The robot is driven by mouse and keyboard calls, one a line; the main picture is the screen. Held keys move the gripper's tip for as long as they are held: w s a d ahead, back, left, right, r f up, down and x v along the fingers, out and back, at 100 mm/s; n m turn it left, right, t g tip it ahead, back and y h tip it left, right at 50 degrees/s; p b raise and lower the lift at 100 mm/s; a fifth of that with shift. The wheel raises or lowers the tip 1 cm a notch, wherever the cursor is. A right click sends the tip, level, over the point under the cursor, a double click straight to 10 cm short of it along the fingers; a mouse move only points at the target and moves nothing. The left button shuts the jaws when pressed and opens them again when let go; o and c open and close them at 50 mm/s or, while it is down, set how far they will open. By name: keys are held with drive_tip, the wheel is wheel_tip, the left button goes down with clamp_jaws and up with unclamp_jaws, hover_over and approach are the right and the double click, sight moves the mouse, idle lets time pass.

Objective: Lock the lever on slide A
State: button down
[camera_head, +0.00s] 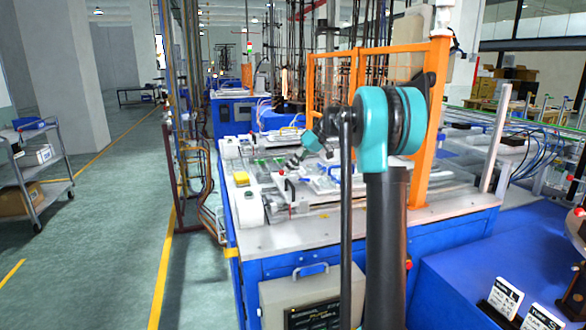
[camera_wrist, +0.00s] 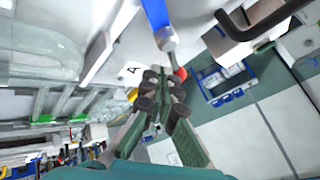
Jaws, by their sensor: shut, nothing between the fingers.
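A label with the letter A (camera_wrist: 132,70) shows on a white surface in the wrist view. Beside it a blue-handled lever (camera_wrist: 155,14) runs down to a pale metal end, and a red knob (camera_wrist: 181,73) sits just below that end. My gripper (camera_wrist: 160,84) is shut and empty, with its tip close to the red knob; I cannot tell whether they touch. In the head view my gripper (camera_head: 294,160) is small, over the white-topped workbench (camera_head: 290,237). The slide is too small there to make out clearly, and my arm hides part of the bench.
A black bent handle (camera_wrist: 262,25) stands to the right of the lever in the wrist view. Clear plastic parts (camera_wrist: 45,50) lie to the left. An orange fence post (camera_head: 430,130) rises behind my arm. The floor (camera_head: 130,220) left of the bench is mostly free.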

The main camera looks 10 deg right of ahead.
drive_tip(key=shift+s+a, duration=0.45)
drive_tip(key=shift+a, duration=0.05)
drive_tip(key=shift+s+a, duration=0.1)
drive_tip(key=shift+s, duration=0.1)
idle(0.3)
drive_tip(key=shift+r, duration=0.15)
